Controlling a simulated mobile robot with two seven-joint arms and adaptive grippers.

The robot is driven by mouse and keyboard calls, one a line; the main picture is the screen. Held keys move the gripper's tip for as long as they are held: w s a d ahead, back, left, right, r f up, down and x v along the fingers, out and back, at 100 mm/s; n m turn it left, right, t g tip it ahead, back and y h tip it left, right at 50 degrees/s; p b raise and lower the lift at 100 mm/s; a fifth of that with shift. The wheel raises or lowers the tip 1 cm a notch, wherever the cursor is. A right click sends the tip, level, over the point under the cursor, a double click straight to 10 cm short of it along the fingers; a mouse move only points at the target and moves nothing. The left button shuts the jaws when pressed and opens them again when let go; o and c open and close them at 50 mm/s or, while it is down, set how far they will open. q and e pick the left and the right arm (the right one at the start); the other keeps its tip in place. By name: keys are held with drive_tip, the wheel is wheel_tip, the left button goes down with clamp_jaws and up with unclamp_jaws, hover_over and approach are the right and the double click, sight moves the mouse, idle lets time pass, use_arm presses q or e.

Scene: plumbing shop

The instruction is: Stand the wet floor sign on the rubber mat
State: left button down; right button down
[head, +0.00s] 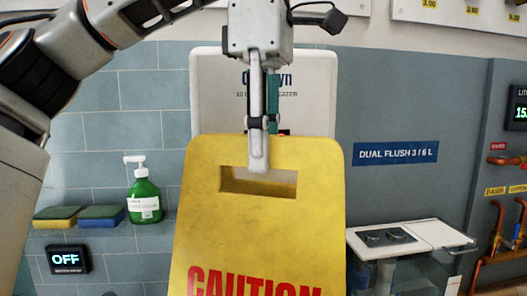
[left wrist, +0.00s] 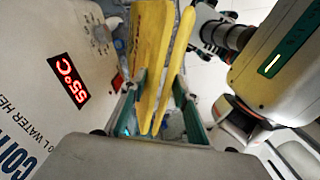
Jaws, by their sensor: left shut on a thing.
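The yellow wet floor sign (head: 258,235) hangs upright in front of me in the head view, with red CAUTION lettering cut off by the lower edge. My left gripper (head: 258,160) comes down from above and is shut on the sign's top edge at the handle slot. In the left wrist view, the sign (left wrist: 152,50) shows as two thin yellow panels close together, between the green-sided fingers of my left gripper (left wrist: 160,115). The sign's lower end is hidden. The rubber mat is not visible in either view. My right gripper is not in view.
A white water heater (head: 205,95) hangs on the tiled wall behind the sign; its red display (left wrist: 68,77) shows in the left wrist view. A green soap bottle (head: 144,198) and sponges (head: 56,216) are on the left. A white-topped unit (head: 430,233) and copper pipes (head: 498,225) are on the right.

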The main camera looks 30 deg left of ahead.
use_arm(q)
drive_tip(key=shift+w+a+r, duration=0.1)
drive_tip(key=shift+w+a, duration=0.05)
drive_tip(key=shift+w, duration=0.1)
drive_tip(key=shift+f, duration=0.8)
drive_tip(key=c, duration=1.5)
unclamp_jaws()
wheel_tip(320, 180, up, 11)
drive_tip(key=shift+f, duration=0.1)
drive_tip(key=shift+r, duration=0.6)
drive_tip(key=shift+c, duration=0.7)
